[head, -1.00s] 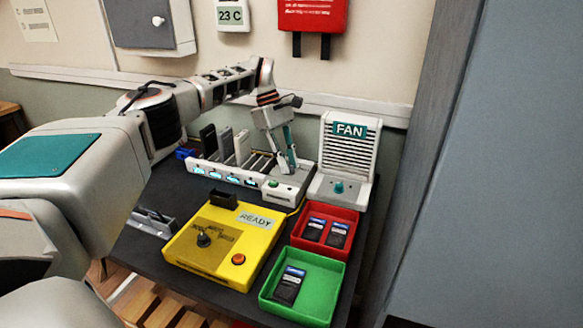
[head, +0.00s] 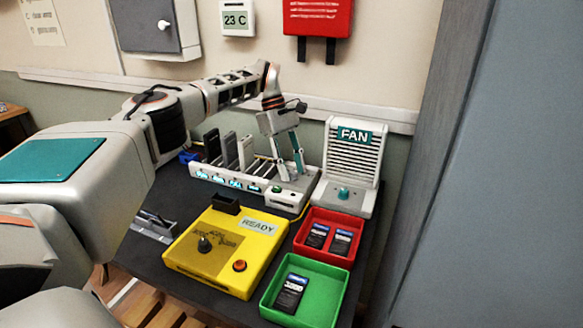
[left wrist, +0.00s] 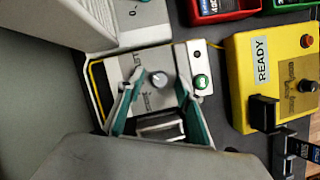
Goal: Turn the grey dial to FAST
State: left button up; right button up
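The grey dial (left wrist: 158,80) is a small round knob on the pale right end of the charging dock (left wrist: 193,57). Lettering is printed around it, too small and partly covered to read fully. My left gripper (left wrist: 159,78) is open above the dial, its teal fingers on either side with gaps showing. In the head view my left gripper (head: 288,172) reaches down over the dock's right end (head: 287,200) and hides the dial. Which mark the dial points to I cannot tell. My right gripper is not in view.
A green button (head: 276,189) is on the dock near the gripper. The fan (head: 353,150) stands close at the right. In front are a yellow tester (head: 215,265), a red tray (head: 299,240) and a green tray (head: 314,313). Several dark phones or packs stand in the dock's left slots.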

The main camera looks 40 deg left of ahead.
pick_arm(q)
jog(key=v, duration=0.7)
jog(key=shift+r, duration=0.25)
jog(key=shift+a, duration=0.1)
